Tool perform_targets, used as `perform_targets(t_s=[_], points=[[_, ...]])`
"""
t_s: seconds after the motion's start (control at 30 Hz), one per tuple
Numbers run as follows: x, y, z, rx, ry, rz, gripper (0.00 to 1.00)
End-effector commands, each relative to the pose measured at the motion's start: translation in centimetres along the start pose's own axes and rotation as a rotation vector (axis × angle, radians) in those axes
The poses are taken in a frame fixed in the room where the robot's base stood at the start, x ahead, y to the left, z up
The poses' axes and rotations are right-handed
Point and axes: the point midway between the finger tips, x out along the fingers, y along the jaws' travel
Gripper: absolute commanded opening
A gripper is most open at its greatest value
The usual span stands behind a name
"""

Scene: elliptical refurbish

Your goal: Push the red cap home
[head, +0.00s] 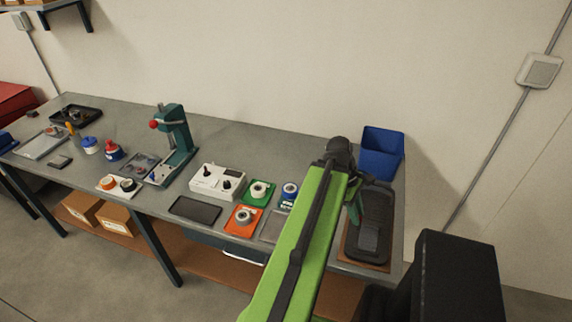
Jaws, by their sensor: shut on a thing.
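I cannot tell whether either is the cap. My gripper (354,213) is at the right end of the bench, far from the red container. It is partly hidden by my bright green arm. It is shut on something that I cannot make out.
A blue bin (381,152) stands at the back right. A black tray (372,222) lies at the right edge. A white control box (217,181), a green fixture (259,192) and an orange fixture (243,220) stand mid-bench. A dark pad (195,210) lies at the front.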

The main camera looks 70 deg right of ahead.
Motion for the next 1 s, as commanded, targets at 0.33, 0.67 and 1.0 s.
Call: perform_targets(t_s=[0.33, 0.67, 1.0], points=[[-4.4, 0.8, -5.4, -0.148, 0.002, 0.065, 0.00], [-14.4, 1.3, -18.6, -0.505, 0.002, 0.213, 0.00], [-16.2, 0.5, -22.0, -0.593, 0.000, 0.249, 0.00]])
